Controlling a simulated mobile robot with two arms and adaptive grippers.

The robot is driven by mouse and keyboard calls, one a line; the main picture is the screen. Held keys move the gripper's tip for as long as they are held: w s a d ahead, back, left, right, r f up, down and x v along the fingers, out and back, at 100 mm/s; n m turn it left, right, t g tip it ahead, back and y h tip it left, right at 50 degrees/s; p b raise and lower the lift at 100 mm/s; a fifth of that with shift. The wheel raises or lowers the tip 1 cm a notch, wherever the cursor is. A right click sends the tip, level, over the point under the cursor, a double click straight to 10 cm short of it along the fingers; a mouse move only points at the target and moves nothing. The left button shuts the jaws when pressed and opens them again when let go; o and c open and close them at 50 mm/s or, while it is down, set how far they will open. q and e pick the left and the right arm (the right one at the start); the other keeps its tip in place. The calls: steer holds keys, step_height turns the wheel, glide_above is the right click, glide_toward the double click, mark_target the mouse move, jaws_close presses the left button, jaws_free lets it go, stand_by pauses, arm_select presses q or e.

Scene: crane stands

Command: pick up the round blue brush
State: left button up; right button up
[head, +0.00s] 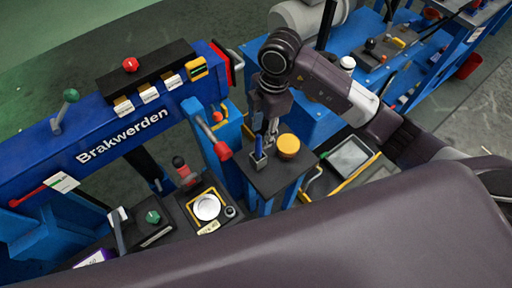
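A small blue piece with a dark upright stem (258,160), which may be the round blue brush, stands on the dark top of a blue stand (272,184). It is too small to identify for sure. My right gripper (267,137) points down just above and behind it, close to the stand top. Its fingers are small and dark, and whether they touch or hold anything is not clear. My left gripper is not in view.
A round yellow-topped item (288,146) stands close to the right of the gripper. A red-tipped lever (223,151) is to the left. A grey tray (350,157) lies to the right.

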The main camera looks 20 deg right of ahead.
mark_target(256, 156)
step_height(256, 156, down, 3)
steer(key=shift+w+r+b, duration=0.1)
steer(key=shift+r+b, duration=0.05)
steer(key=shift+b, duration=0.9)
steer(key=f, duration=0.2)
steer(key=a+f, duration=0.1)
steer(key=f, duration=0.4)
steer(key=shift+w+a+f+p, duration=0.2)
steer(key=shift+a+f+p, duration=0.05)
steer(key=shift+f+p, duration=0.1)
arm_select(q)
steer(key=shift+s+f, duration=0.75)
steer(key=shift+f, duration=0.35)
arm_select(e)
jaws_close()
